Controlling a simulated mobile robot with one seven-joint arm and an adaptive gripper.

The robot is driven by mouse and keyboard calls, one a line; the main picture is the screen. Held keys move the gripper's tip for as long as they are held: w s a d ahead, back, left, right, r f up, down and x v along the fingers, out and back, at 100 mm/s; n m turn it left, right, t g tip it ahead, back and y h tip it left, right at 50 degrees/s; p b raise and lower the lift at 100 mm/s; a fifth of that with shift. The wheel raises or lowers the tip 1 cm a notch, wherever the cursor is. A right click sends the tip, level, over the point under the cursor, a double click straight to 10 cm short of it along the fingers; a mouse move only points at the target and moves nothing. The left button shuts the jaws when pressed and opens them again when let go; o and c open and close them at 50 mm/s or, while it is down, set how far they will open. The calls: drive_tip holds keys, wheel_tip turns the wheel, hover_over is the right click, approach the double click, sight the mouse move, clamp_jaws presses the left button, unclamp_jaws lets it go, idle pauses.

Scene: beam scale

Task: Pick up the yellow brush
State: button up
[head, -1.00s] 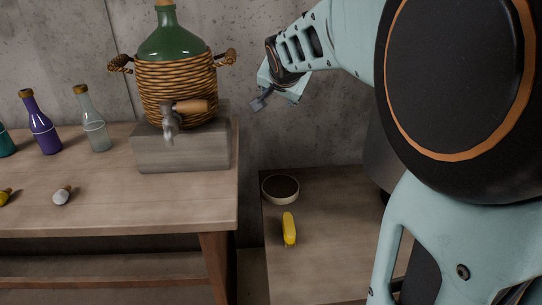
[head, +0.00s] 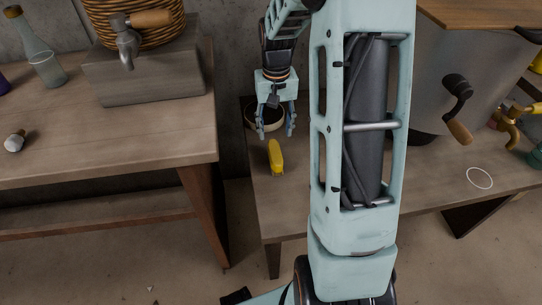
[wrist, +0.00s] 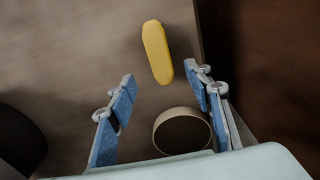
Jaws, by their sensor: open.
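The yellow brush (head: 275,157) lies on the lower wooden table near its left edge. It also shows in the wrist view (wrist: 157,51), beyond my fingertips and near the table's edge. My gripper (head: 275,131) is open and empty and points down. In the head view it appears just behind the brush, over a round, dark-topped dish (head: 252,117) with a pale rim. In the wrist view that dish (wrist: 182,133) shows between my fingers (wrist: 163,97). My gripper is apart from the brush.
A higher wooden table (head: 110,135) stands at left with a grey block (head: 150,75), a wicker-covered jug with a tap (head: 128,42), and a clear bottle (head: 47,68). A white ring (head: 479,178) marks bare tabletop.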

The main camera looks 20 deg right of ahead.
sight(275, 151)
wheel_tip(275, 151, down, 5)
drive_tip(key=shift+r+b, duration=0.2)
drive_tip(key=shift+b, duration=0.25)
drive_tip(key=f, duration=0.1)
drive_tip(key=f+b, duration=0.1)
drive_tip(key=f, duration=0.1)
drive_tip(key=f+b, duration=0.1)
drive_tip(key=f, duration=0.1)
drive_tip(key=shift+s+f, duration=0.1)
drive_tip(key=shift+s, duration=0.25)
clamp_jaws()
drive_tip(key=shift+r, duration=0.2)
drive_tip(key=shift+r+p, duration=0.3)
drive_tip(key=shift+r, duration=0.3)
drive_tip(key=s+d+r+p, duration=0.4)
drive_tip(key=s+d+r, duration=0.1)
drive_tip(key=d+r, duration=0.6)
drive_tip(key=shift+d+r, duration=0.3)
drive_tip(key=shift+d, duration=0.65)
drive_tip(key=shift+s, duration=0.1)
